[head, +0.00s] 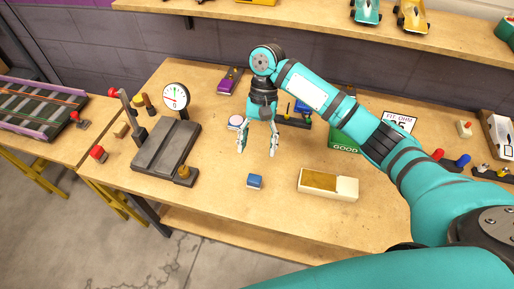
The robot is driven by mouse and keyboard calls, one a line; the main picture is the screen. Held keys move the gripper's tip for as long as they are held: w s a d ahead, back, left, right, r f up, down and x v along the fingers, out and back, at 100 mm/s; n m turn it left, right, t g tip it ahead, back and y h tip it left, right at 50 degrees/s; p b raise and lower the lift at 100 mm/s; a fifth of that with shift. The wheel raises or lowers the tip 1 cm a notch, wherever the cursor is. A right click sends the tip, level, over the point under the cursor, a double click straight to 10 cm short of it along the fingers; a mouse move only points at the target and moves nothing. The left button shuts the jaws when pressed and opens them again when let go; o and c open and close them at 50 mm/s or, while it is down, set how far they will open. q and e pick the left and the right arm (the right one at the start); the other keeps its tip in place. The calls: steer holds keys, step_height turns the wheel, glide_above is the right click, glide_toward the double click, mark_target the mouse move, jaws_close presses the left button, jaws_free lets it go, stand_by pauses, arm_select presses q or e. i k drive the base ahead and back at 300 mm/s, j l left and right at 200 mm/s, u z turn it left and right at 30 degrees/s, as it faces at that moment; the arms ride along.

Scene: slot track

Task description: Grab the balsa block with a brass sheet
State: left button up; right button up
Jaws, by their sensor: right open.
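The balsa block (347,189), a long pale cream bar, lies on the workbench (215,205) near its front edge, right of the middle. A brown-gold brass sheet (319,180) covers the left part of its top. My right gripper (257,154) points down over the bench, to the left of and behind the block. Its fingers are apart with nothing between them, and it does not touch the block. My left gripper is not in view.
A small blue block (255,182) lies left of the balsa block. A grey press-like stand (165,147) with a dial gauge (176,97) is at the left. A green box marked GOOD (345,141) stands behind the balsa block. The bench between the two blocks is clear.

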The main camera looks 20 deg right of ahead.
mark_target(342, 188)
steer(key=z, duration=1.4)
